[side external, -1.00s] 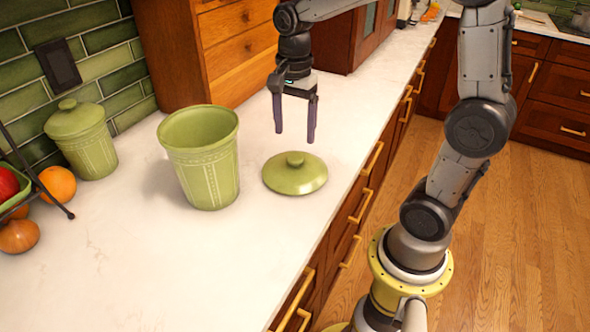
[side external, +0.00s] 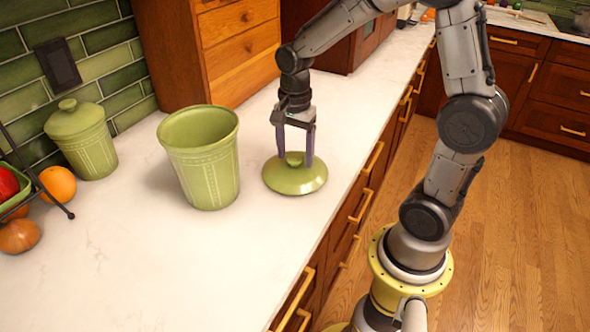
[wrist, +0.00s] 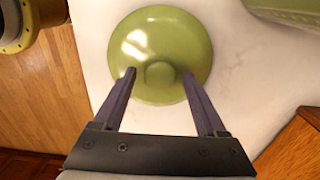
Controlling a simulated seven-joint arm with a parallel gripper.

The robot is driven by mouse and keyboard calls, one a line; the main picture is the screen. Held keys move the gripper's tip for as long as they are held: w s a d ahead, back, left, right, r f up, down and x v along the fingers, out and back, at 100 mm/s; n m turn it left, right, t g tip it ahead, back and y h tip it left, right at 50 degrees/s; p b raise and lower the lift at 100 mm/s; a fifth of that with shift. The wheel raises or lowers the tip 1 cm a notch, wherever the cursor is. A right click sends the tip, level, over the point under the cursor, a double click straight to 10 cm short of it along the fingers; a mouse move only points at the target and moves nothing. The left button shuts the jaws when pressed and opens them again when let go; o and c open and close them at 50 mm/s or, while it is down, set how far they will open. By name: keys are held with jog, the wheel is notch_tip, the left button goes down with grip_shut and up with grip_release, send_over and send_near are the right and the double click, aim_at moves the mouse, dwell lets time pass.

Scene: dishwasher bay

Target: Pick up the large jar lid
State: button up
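The large jar lid (side external: 295,179) is a round, shiny green lid with a knob, lying flat on the white counter to the right of the open green jar (side external: 205,170). My gripper (side external: 296,162) is just above the lid, fingers pointing down, one finger on either side of the knob. In the wrist view the lid (wrist: 158,45) lies beyond my fingertips, and its knob (wrist: 160,75) shows between the two spread fingers of my gripper (wrist: 158,74). The fingers look apart from the knob. Whether the tips touch the lid's top, I cannot tell.
A smaller lidded green jar (side external: 85,145) stands at the back left. A black rack with fruit (side external: 14,190) and an onion (side external: 18,236) are at the far left. A wooden drawer cabinet (side external: 235,45) stands behind. The counter's front is clear.

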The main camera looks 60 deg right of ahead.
grip_shut()
dwell(1.2)
